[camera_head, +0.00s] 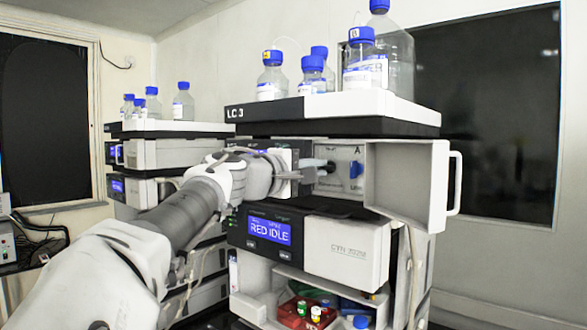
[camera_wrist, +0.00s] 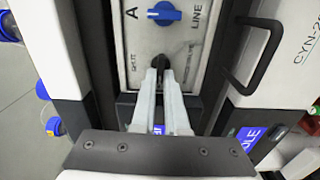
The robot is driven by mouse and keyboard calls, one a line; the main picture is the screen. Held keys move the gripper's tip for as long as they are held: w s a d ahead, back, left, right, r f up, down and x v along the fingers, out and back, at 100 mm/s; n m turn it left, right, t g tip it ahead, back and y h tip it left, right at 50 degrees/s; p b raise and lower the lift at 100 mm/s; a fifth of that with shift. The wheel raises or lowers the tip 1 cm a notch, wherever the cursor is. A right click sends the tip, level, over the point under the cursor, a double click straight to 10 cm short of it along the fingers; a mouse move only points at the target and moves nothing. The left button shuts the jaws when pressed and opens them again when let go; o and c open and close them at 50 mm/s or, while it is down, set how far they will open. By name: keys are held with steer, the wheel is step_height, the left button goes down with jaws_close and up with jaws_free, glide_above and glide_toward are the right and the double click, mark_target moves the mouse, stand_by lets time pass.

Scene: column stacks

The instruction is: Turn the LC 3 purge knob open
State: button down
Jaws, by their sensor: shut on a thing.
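The stack labelled LC 3 (camera_head: 240,112) stands in the middle of the head view. Its white inner panel (camera_head: 348,152) is exposed. A black knob (camera_wrist: 158,66) sits on this panel, with small lettering beside it that I cannot read surely. It also shows at my fingertips in the head view (camera_head: 329,165). A blue knob (camera_head: 355,169) with "A" and "LINE" marks is beside it, and shows at the top of the wrist view (camera_wrist: 164,13). My gripper (camera_wrist: 158,76) is shut on the black knob, partly hiding it. The blue knob is clear of my fingers.
An open white door (camera_head: 408,180) with a loop handle (camera_head: 455,183) stands right of the panel. Bottles with blue caps (camera_head: 313,75) stand on top. A module display (camera_head: 269,230) reads "IDLE" below my arm. Another stack (camera_head: 165,153) is at left.

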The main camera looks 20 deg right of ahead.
steer(key=c, duration=0.9)
jaws_free()
steer(key=shift+c, duration=0.2)
steer(key=shift+a, duration=0.1)
steer(key=b+v, duration=0.2)
steer(key=v, duration=1.5)
steer(key=shift+b, duration=0.35)
steer(key=shift+s+a, duration=0.1)
steer(key=shift+s, duration=0.05)
